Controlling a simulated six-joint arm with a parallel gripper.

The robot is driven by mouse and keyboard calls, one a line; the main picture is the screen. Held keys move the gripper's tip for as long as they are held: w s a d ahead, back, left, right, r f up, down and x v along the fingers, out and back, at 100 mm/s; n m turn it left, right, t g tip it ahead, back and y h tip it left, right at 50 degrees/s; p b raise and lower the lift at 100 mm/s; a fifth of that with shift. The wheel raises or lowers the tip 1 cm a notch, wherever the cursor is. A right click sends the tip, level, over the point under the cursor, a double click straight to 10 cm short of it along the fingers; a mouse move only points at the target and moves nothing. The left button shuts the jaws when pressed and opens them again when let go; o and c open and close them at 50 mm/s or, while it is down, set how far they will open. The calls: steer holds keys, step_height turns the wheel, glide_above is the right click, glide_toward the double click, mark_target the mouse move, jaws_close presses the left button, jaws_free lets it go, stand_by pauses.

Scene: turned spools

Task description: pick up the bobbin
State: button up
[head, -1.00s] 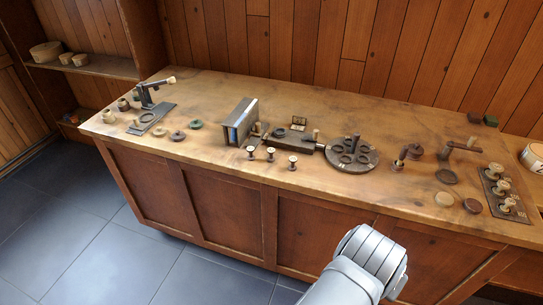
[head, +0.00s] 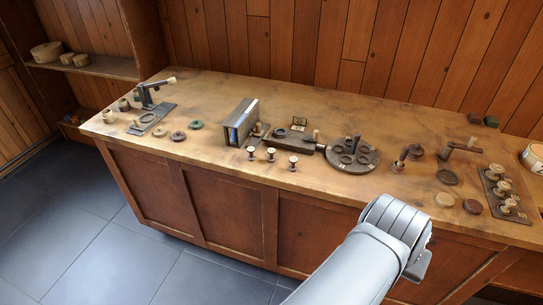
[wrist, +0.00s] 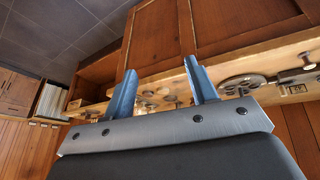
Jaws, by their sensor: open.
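Several bobbin-like spools with pale tops show in the head view; I cannot tell which one the task means. Three small ones stand upright near the bench's front edge: a left spool (head: 252,153), a middle spool (head: 270,154) and a right spool (head: 293,163). Others stand in a dark rack (head: 488,190) at the right end, such as a pale spool (head: 494,171). My gripper (wrist: 158,78) shows in the wrist view with its two blue-grey fingers wide apart and nothing between them. In the head view my arm is in front of the bench, away from the spools, and hides the fingers.

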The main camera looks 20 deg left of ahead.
steer(key=w+d+r+n+g+h, duration=0.1)
steer(key=w+d+r+n+g, duration=0.3)
steer(key=w+d+r, duration=0.5)
steer(key=w+a+n+t+y, duration=0.1)
steer(key=w+a+n, duration=0.25)
steer(key=w, duration=0.45)
steer(key=w+a+n, duration=0.3)
steer(key=w+n, duration=0.1)
steer(key=w, duration=0.3)
steer(key=n+g+y, duration=0.1)
steer(key=n+y, duration=0.2)
steer(key=n, duration=0.8)
glide_above(271, 151)
steer(key=d, duration=0.1)
step_height(271, 151, down, 7)
steer(key=f, duration=1.1)
steer(key=shift+a+f, duration=0.25)
steer(key=shift+a, duration=0.05)
steer(key=shift+w+a+f, duration=0.1)
steer(key=shift+f, duration=1.45)
steer(key=shift+w+a+f, duration=0.1)
steer(key=shift+f, duration=1.45)
steer(key=c, duration=1)
